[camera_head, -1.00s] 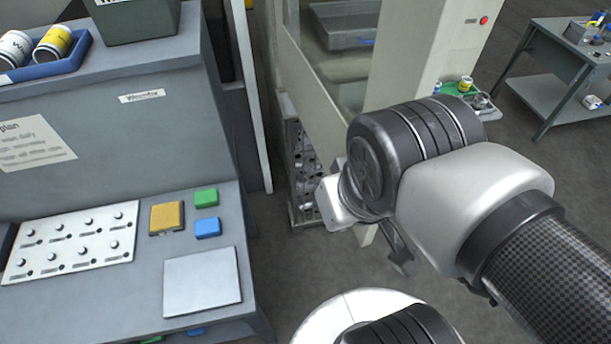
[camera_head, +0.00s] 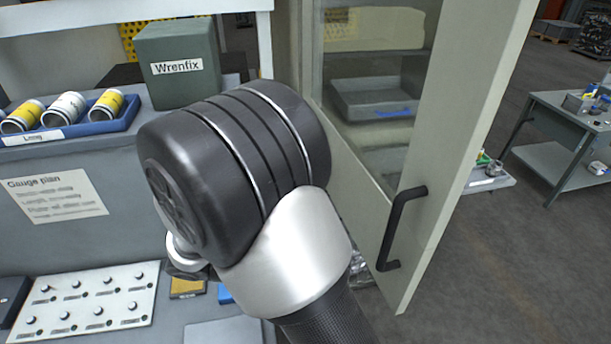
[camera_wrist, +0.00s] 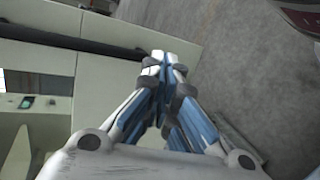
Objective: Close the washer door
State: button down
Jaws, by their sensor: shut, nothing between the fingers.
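The washer door (camera_head: 436,180) is a tall pale panel with a glass window and a black bar handle (camera_head: 396,235) on its right part. Through the window a grey tray (camera_head: 372,101) shows. In the wrist view a long black bar (camera_wrist: 70,37), which looks like the handle, crosses a pale surface. My gripper (camera_wrist: 165,60) is shut and empty, with its fingertips by the right end of that bar; I cannot tell if they touch. In the head view my wrist hides the fingers.
A grey console (camera_head: 120,230) with knobs is at the left, with a blue tray of cans (camera_head: 75,125) and a green Wrenfix box (camera_head: 180,65) on top. A work table (camera_head: 570,125) stands at the right.

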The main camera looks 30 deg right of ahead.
jog(key=w+a+f+t+h, duration=0.1)
jog(key=w+f+t+h, duration=0.1)
jog(key=w+f+h, duration=0.25)
jog(key=r+b, duration=0.1)
jog(key=b, duration=0.1)
send_over(375, 253)
jog(key=s+a, duration=0.3)
jog(key=a, duration=0.1)
jog(key=shift+d+n+h, duration=0.15)
jog(key=shift+n+h, duration=0.1)
jog(key=shift+n, duration=0.15)
jog(key=shift+d+t, duration=0.1)
jog(key=shift+t, duration=0.2)
